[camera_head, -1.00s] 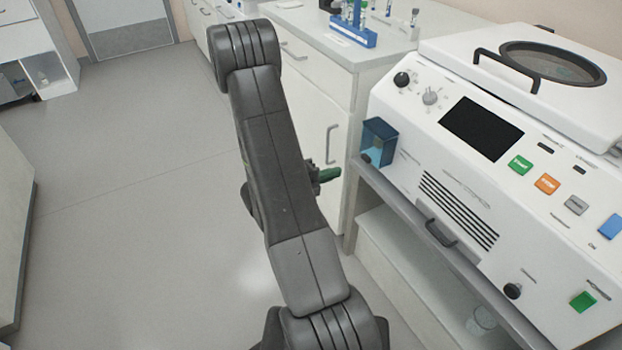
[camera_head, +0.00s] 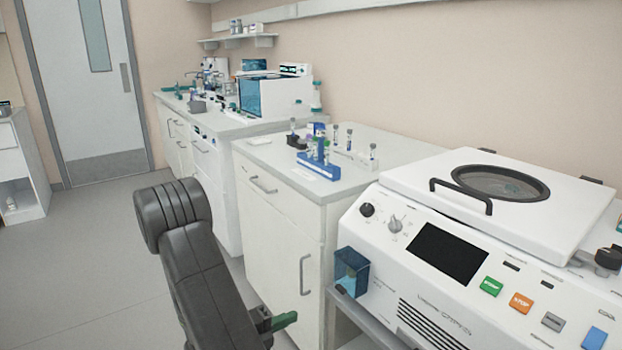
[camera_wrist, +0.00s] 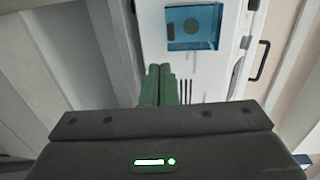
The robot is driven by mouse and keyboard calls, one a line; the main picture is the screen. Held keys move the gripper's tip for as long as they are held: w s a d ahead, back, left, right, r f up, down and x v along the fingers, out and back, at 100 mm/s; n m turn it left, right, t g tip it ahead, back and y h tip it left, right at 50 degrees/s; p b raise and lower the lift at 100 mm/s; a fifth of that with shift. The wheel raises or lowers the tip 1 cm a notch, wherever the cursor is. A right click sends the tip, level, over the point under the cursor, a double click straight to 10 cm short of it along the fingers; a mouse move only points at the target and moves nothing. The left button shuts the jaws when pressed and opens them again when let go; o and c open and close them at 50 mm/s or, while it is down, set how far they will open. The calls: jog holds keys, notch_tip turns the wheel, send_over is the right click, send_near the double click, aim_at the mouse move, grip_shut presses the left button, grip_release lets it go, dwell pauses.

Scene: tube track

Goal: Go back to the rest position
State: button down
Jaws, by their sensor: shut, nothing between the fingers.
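My gripper (camera_wrist: 158,86) shows in the wrist view with its two green fingers together and nothing between them. In the head view its green fingertip (camera_head: 284,321) sticks out to the right from behind my dark arm, low in the picture. The rest of the gripper is hidden there by the arm. The fingers are in front of the white centrifuge machine, left of and below its blue box (camera_head: 352,270), and look apart from it. The blue box also shows in the wrist view (camera_wrist: 180,42), beyond the fingertips.
The white centrifuge (camera_head: 405,225) with its closed lid (camera_head: 400,176) stands at the right. A cabinet (camera_head: 280,215) carries a blue tube rack (camera_head: 320,168) with tubes. A farther counter holds lab devices. Open floor (camera_head: 110,270) lies left of the arm, leading to a door (camera_head: 90,90).

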jog(key=r+b+x, duration=0.1)
jog(key=b+x, duration=0.1)
jog(key=x, duration=1.1)
jog(key=shift+w+d+r, duration=0.2)
jog(key=shift+d+r, duration=0.05)
jog(key=shift+d, duration=0.2)
jog(key=shift+a, duration=0.1)
jog(key=f+p+v, duration=0.1)
jog(key=p+v, duration=0.1)
jog(key=v, duration=1.2)
jog(key=r+b+x, duration=0.2)
jog(key=b+x, duration=0.1)
jog(key=x, duration=1.1)
jog(key=s+a+r+g+y+p, duration=0.3)
jog(key=r+p, duration=0.3)
jog(key=p, duration=0.2)
jog(key=shift+s+a+r+y+p, duration=0.2)
jog(key=shift+a+y+p, duration=0.15)
jog(key=shift+a, duration=0.5)
